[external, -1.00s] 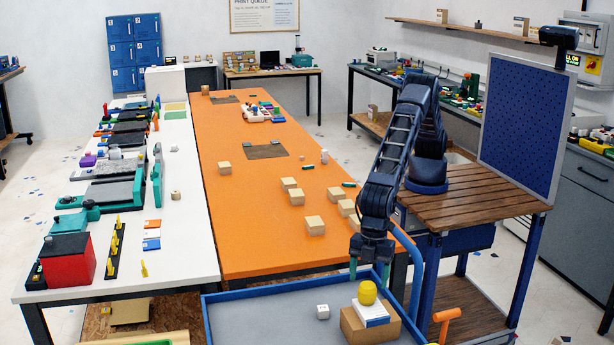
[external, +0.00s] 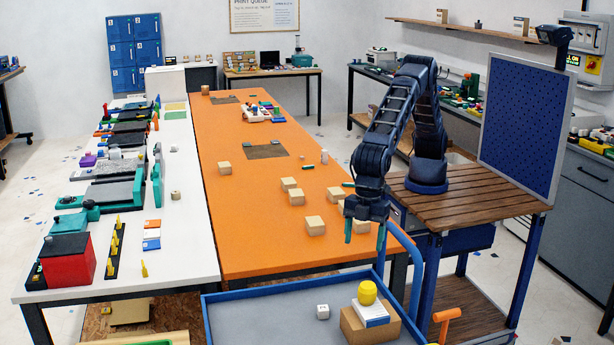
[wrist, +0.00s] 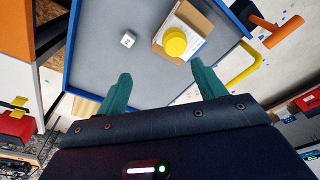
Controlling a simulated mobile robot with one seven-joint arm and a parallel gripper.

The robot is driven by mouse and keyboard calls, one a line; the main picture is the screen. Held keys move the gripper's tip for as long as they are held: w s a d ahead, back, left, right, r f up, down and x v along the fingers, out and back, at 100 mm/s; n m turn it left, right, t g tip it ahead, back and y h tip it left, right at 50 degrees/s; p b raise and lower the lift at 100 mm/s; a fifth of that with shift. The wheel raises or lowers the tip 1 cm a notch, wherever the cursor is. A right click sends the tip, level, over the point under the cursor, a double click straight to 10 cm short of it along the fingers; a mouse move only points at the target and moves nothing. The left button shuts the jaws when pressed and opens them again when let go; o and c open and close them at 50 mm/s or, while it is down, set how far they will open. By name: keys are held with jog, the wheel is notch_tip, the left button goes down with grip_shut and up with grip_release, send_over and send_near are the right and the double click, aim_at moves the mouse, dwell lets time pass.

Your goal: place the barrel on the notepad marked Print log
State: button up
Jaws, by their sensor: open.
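The yellow barrel (external: 367,292) stands upright on a white and blue notepad (external: 374,316). The notepad lies on a cardboard box (external: 356,329) in the blue-rimmed grey tray. Any lettering on the notepad is too small to read. In the wrist view the barrel (wrist: 174,43) shows round from above, covering part of the notepad (wrist: 197,46). My gripper (external: 365,235) is open and empty, above and apart from the barrel. Its two teal fingers (wrist: 160,70) are wide apart in the wrist view.
A white cube (external: 323,312) sits on the tray floor (external: 262,318), left of the box. The orange table (external: 252,232) behind holds several cardboard boxes. A blue tube rail and an orange handle (external: 446,316) stand right of the tray. The tray's left side is clear.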

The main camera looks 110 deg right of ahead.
jog(key=d+r+m, duration=0.1)
jog(key=d+r, duration=0.6)
jog(key=d, duration=0.4)
jog(key=d+r+m+t, duration=0.1)
jog(key=d+r, duration=0.5)
jog(key=d, duration=0.5)
jog(key=d+r+m, duration=0.1)
jog(key=d+r, duration=0.6)
jog(key=d, duration=0.4)
jog(key=s+d+r+m+t, duration=0.1)
jog(key=s+d+r+m, duration=0.1)
jog(key=s+d, duration=0.95)
jog(key=s+d+r+m+t, duration=0.1)
jog(key=s+d+r+m, duration=0.1)
jog(key=s+d, duration=0.95)
jog(key=s+d+f+m, duration=0.1)
jog(key=s+d+f, duration=0.2)
jog(key=s+d, duration=0.3)
jog(key=s+d+f+m+h, duration=0.1)
jog(key=s+d+f, duration=0.3)
jog(key=s+d, duration=0.2)
jog(key=shift+s+d+t, duration=0.25)
jog(key=shift+s+t, duration=0.05)
jog(key=shift+s, duration=0.25)
